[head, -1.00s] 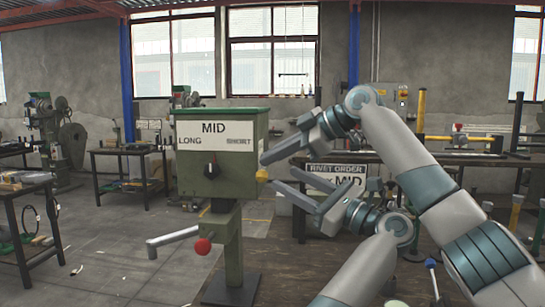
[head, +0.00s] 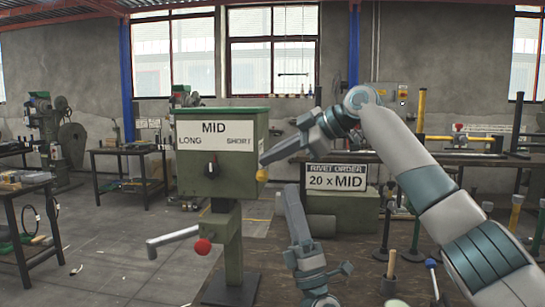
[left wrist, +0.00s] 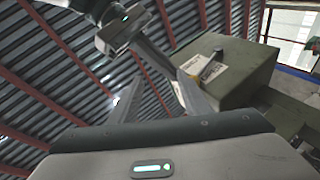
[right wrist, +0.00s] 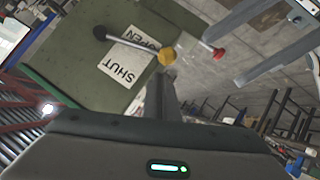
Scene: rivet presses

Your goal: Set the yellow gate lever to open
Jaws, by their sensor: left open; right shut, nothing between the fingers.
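The green press head (head: 222,165) stands on a post, its front dial marked LONG, MID and SHORT. The yellow knob (head: 261,175) of the gate lever shows at its right side. In the right wrist view the lever (right wrist: 135,44) runs from a dark pivot to the yellow knob (right wrist: 168,56), along the OPEN word of the OPEN/SHUT label (right wrist: 128,62). My right gripper (head: 264,160) is shut and empty, its tips close to the knob; contact is unclear. My left gripper (head: 287,195) is open and empty, pointing up, lower right of the knob.
A crank with a red knob (head: 203,246) sits low on the press post. A sign reading RIVET ORDER 20 x MID (head: 337,178) stands behind my left gripper. Side tables (head: 130,150) are at the left. Upright tools stand on the right of the bench.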

